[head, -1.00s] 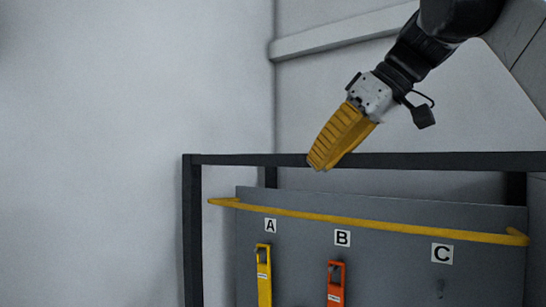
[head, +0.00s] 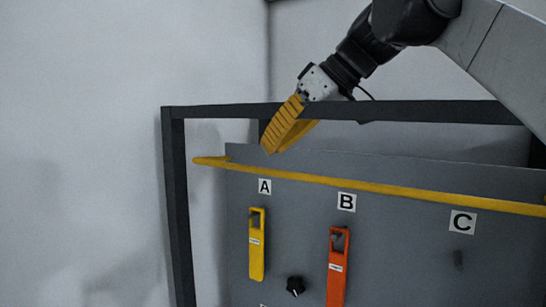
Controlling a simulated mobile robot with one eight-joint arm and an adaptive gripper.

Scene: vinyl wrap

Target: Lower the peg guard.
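The peg guard appears to be the yellow bar (head: 385,188) running across the upper part of a grey panel (head: 400,245), above the labels A, B and C. Its left end bends at the panel's left edge; its right end runs out of the picture. My gripper (head: 270,152), with yellow ribbed fingers, points down and left just above the bar near label A. A gap between the fingers and the bar seems to remain, but depth is hard to judge. The far finger is partly hidden, so I cannot tell how open it is.
A yellow tool (head: 257,262) hangs under A and an orange tool (head: 336,285) under B. A black knob (head: 295,286) sits between the tools. A dark frame (head: 175,200) surrounds the panel. Bare wall lies left.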

